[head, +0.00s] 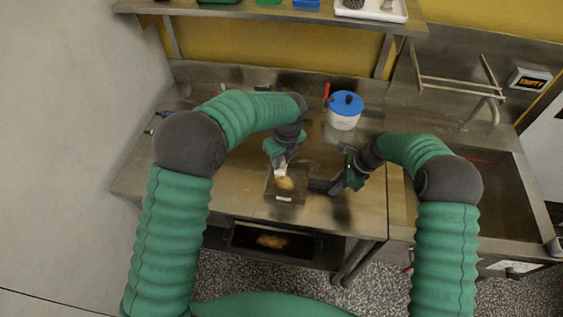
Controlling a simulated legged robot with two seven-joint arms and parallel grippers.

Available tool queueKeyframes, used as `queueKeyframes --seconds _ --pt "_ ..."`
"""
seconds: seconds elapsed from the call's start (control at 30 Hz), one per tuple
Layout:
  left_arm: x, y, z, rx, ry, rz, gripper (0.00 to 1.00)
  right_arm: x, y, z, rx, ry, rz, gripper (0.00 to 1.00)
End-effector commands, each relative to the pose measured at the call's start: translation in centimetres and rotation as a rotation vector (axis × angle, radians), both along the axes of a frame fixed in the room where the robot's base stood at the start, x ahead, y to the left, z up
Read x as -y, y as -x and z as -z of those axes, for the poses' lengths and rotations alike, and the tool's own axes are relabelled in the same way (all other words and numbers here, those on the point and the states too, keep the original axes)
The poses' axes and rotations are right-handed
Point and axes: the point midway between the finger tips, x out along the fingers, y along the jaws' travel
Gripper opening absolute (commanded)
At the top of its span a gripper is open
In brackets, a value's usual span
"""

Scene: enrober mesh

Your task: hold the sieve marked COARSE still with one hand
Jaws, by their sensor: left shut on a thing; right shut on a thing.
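A dark, square, shallow sieve (272,193) lies on the steel worktop with a small pale mound (286,184) in it. A small white label (284,199) is on its near edge; its lettering is too small to read. My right gripper (334,187) is at the sieve's right side, shut on a dark part that sticks out there, seemingly its handle. My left gripper (280,163) is above the sieve's far part, shut on a small white tool (281,170) whose lower end is close to the mound. I cannot tell whether it touches.
A white tub with a blue lid (346,103) stands behind on the worktop (240,190). A lower shelf holds a dark tray (244,238) with orange-brown contents. A sink (500,200) is at right. An upper shelf (260,9) runs along the back. The worktop's left part is mostly clear.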

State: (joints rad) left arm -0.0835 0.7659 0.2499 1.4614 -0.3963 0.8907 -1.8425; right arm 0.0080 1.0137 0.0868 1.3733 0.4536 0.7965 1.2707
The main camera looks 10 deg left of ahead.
Motion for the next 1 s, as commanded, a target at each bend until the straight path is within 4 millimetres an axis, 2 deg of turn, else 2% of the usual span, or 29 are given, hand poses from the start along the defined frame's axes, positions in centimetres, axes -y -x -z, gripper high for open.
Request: queueKeyframes --seconds 0.5,0.73,1.0 --pt "0.0 0.0 0.0 0.001 0.0 0.0 0.0 0.0 0.0 0.0 0.0 0.0 0.0 0.0" --pt "-0.3 0.0 -3.0 0.003 -0.004 0.002 0.0 0.0 0.0 0.0 0.0 0.0 0.0 0.0" --pt "-0.2 0.0 -0.7 -0.002 -0.004 0.001 0.0 0.0 0.0 0.0 0.0 0.0 0.0 0.0"
